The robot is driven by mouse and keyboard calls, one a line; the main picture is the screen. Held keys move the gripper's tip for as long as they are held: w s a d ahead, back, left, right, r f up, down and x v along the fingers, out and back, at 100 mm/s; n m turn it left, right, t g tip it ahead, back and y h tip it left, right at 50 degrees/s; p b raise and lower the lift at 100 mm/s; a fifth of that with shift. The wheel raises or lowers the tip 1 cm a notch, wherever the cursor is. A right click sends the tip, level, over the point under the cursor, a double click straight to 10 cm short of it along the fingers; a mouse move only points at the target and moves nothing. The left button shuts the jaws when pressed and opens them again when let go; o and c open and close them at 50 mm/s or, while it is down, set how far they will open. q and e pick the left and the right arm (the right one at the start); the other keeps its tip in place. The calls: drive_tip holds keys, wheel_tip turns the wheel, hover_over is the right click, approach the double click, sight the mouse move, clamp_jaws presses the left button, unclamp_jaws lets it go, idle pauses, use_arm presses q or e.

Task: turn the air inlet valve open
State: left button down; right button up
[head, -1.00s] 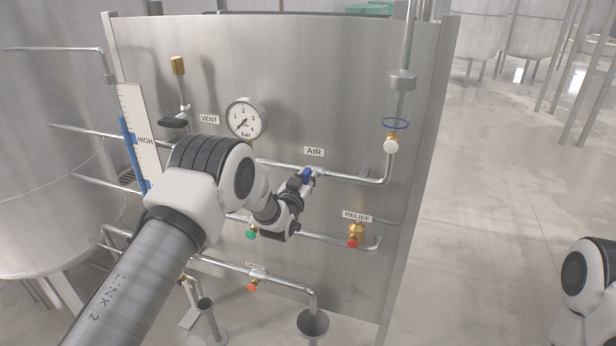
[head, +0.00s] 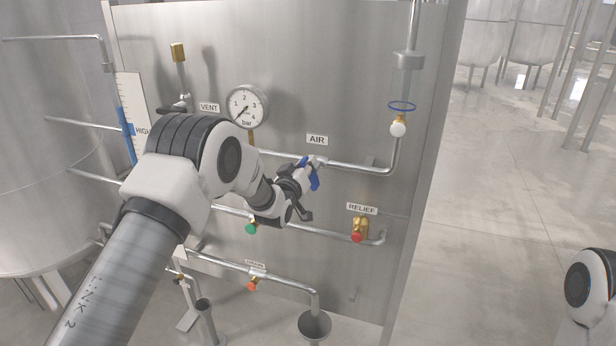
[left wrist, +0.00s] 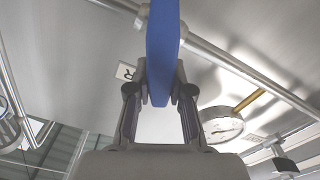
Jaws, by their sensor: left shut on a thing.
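The air inlet valve sits on the horizontal pipe under the AIR label (head: 317,140). Its blue lever handle (head: 314,180) slants down across the pipe in the head view. My left gripper (head: 304,185) is shut on this handle, reaching it from the lower left. In the left wrist view the blue handle (left wrist: 162,40) stands upright between the two dark fingertips (left wrist: 160,96), with the steel pipe behind it. The fingers partly hide the valve body. My right arm shows only in part at the lower right, and its gripper is out of view.
The steel panel carries a pressure gauge (head: 247,106), the brass RELIEF valve (head: 360,226) with a red knob, a green knob (head: 251,228) and a red-orange drain knob (head: 252,286). Open floor lies right of the panel.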

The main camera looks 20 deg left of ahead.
use_arm(q)
drive_tip(key=shift+a+f+n+b, duration=0.25)
drive_tip(key=shift+f+n+b, duration=0.3)
drive_tip(key=shift+n+b, duration=1.5)
drive_tip(key=shift+a+f+n+b, duration=0.3)
drive_tip(key=shift+f+n+b, duration=0.25)
drive_tip(key=shift+n+b, duration=1.45)
drive_tip(key=shift+a+f+n+b, duration=0.25)
drive_tip(key=shift+f+n+b, duration=0.3)
drive_tip(key=shift+n+b, duration=1.5)
drive_tip(key=shift+n+p, duration=0.4)
drive_tip(key=shift+n, duration=0.2)
drive_tip(key=c, duration=1.2)
unclamp_jaws()
drive_tip(key=shift+o, duration=0.8)
drive_tip(key=shift+r, duration=0.2)
